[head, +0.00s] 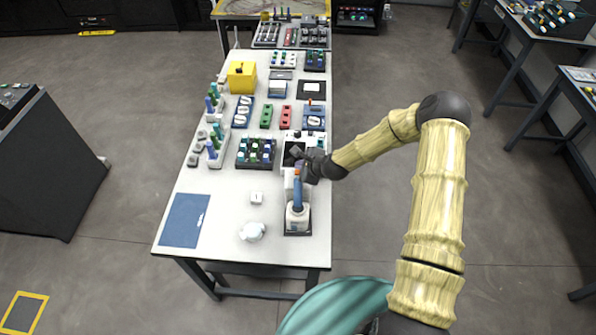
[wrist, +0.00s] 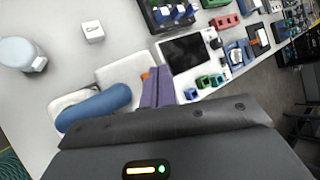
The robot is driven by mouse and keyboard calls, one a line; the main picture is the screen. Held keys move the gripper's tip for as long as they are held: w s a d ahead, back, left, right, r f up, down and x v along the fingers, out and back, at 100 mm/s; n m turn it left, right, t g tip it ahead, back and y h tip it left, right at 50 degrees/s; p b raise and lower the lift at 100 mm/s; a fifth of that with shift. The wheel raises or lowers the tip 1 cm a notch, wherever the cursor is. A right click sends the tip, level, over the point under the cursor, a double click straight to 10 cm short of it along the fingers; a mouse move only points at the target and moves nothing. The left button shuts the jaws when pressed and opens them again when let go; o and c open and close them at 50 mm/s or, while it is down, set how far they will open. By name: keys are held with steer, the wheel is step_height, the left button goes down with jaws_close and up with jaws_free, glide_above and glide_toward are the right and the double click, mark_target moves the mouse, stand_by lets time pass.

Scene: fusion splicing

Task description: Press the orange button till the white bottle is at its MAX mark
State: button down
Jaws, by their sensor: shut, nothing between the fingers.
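My gripper (head: 305,162) is shut and empty at the right edge of the bench, beside the top of a white dispenser (head: 289,184). In the wrist view its fingers (wrist: 157,88) stand close beside a small orange button (wrist: 145,76), partly hidden; I cannot tell whether they touch. A white bottle (head: 298,222) stands upright on a dark base at the front of the dispenser, with a blue upright part (head: 298,195) above it. The blue part hides much of the bottle (wrist: 64,101) in the wrist view. No MAX mark or liquid level can be made out.
A round pale bottle-like object (head: 252,232) and a small white block (head: 257,198) are left of the dispenser. A blue mat (head: 185,220) lies at the front left. A dark vial rack (head: 256,152) and a device with a dark screen (wrist: 187,54) stand close by.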

steer(key=shift+f+b, duration=0.4)
steer(key=shift+f+b, duration=0.4)
steer(key=shift+f, duration=0.05)
stand_by(0.7)
stand_by(0.4)
steer(key=shift+r+p, duration=0.55)
steer(key=shift+r, duration=0.35)
steer(key=shift+r+p, duration=1.6)
steer(key=shift+r, duration=0.95)
